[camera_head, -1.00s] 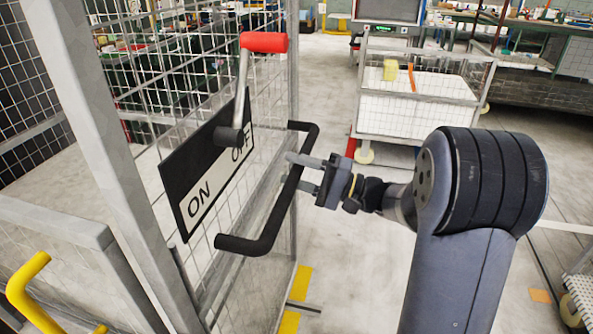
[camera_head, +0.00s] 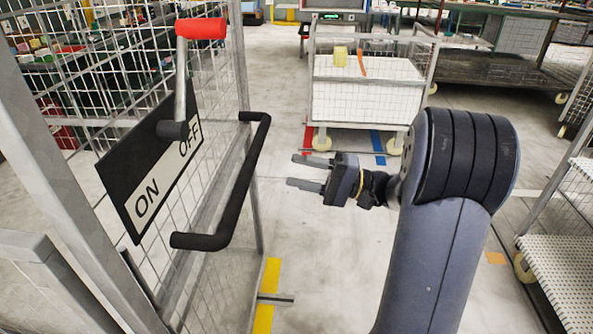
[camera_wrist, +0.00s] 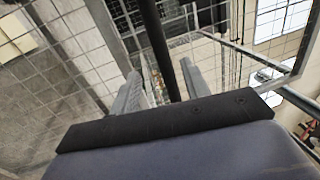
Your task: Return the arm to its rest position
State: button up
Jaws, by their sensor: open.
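My gripper (camera_head: 300,172) is open and empty in the head view. Its two fingers point left, toward the black door handle (camera_head: 240,185), with a visible gap between fingertips and handle. My arm is bent at the right of the head view. In the wrist view my gripper (camera_wrist: 158,85) shows two spread fingers, and a dark bar (camera_wrist: 156,45), likely the handle, lies in line between them; I cannot tell its distance there.
A mesh door with an ON/OFF plate (camera_head: 128,176) and a red-tipped lever (camera_head: 200,29) stands at left. A wheeled mesh cart (camera_head: 365,102) with a yellow block (camera_head: 340,57) stands behind my gripper. A white-topped rack (camera_head: 562,275) is at right. Floor between is clear.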

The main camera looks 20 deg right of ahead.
jog(key=p+x, duration=0.2)
jog(key=x, duration=1.1)
jog(key=shift+a+f, duration=0.15)
jog(key=shift+f, duration=0.05)
